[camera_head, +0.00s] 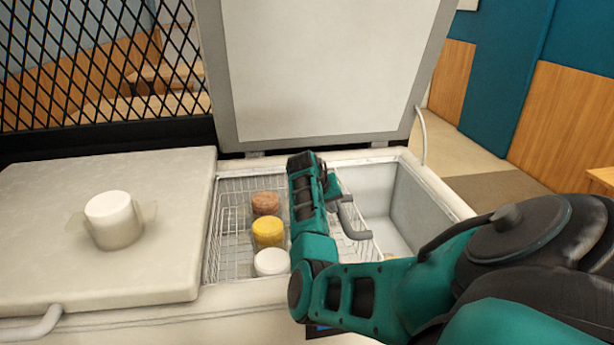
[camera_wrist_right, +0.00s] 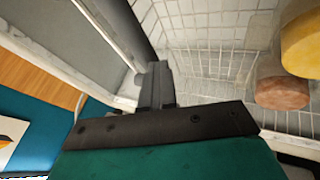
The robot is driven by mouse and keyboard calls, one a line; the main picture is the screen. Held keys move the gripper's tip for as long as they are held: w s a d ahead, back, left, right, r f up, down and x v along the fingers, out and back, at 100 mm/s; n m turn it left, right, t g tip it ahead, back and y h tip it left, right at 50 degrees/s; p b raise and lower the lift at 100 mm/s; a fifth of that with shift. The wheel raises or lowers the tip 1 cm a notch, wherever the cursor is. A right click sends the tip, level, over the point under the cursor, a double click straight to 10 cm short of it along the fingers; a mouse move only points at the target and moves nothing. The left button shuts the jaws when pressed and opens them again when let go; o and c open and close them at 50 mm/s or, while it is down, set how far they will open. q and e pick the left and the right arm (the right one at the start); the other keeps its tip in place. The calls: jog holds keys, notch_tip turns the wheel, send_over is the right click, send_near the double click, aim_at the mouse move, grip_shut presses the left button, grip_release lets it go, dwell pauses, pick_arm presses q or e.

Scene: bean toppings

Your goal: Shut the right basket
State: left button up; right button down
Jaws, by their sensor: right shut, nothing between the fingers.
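A white chest freezer has its right lid (camera_head: 330,60) standing open and upright, with a grey inner panel. It also shows at the left in the right wrist view (camera_wrist_right: 60,45). Below it, a white wire basket (camera_head: 232,187) sits inside the open right part. It holds a brown tub (camera_head: 265,203), a yellow tub (camera_head: 268,232) and a white tub (camera_head: 271,262). My right gripper (camera_head: 306,165) is over the opening, in front of the lid and apart from it in the head view. In the wrist view its fingers (camera_wrist_right: 157,80) are shut and empty. My left gripper is out of view.
The left lid (camera_head: 60,220) is shut, with a white-topped clear container (camera_head: 110,215) on it. A black mesh screen (camera_head: 90,65) stands behind. The opening's right side (camera_head: 415,200) is empty along its wall. A cable hangs right of the lid.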

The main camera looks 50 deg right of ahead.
aim_at(359, 214)
jog(key=s+d+p, duration=0.1)
jog(key=s+d, duration=0.1)
jog(key=d, duration=0.1)
jog(key=s+d+p, duration=0.1)
jog(key=s+d, duration=0.2)
jog(key=shift+s+d+r, duration=0.1)
jog(key=shift+s+r, duration=0.05)
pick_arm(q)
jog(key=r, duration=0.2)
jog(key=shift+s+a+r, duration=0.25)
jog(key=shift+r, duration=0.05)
pick_arm(e)
jog(key=s+d, duration=0.9)
jog(key=d, duration=0.2)
jog(key=shift+s+d, duration=0.3)
jog(key=shift+s, duration=0.05)
pick_arm(q)
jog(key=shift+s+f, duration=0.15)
jog(key=shift+p, duration=0.3)
